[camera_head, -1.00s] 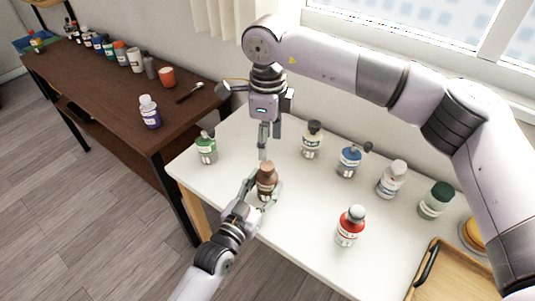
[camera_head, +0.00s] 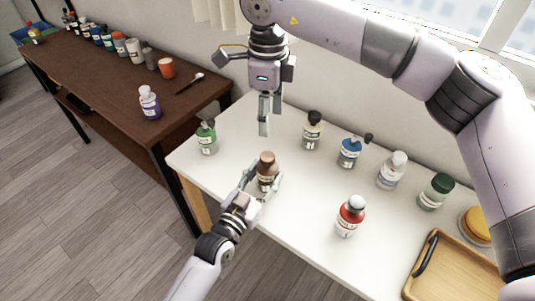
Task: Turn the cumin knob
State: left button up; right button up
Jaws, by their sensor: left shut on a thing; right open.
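A brown-capped bottle (camera_head: 267,172) stands near the front left of the white table. My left gripper (camera_head: 264,186) is shut on it, with a finger at each side of its body. My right gripper (camera_head: 264,118) hangs above and behind the brown cap, pointing down. It is open and empty, apart from the cap. The bottle labels are too small to read, so I cannot tell which one says cumin. The lower body of the brown bottle is partly hidden by my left gripper.
A green bottle (camera_head: 207,138) stands left. Black-capped (camera_head: 312,132), blue (camera_head: 350,152), white (camera_head: 392,172) and dark-green-capped (camera_head: 436,192) bottles line the back. A red bottle (camera_head: 350,217) and wooden tray (camera_head: 447,275) are right. A dark table (camera_head: 120,95) stands left.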

aim_at(268, 156)
notch_tip(268, 156, down, 12)
jog(key=n, duration=1.4)
jog(key=shift+r, duration=0.1)
jog(key=shift+c, duration=0.2)
jog(key=c, duration=1.1)
jog(key=m, duration=0.5)
jog(key=shift+c, duration=0.2)
jog(key=o, duration=1.2)
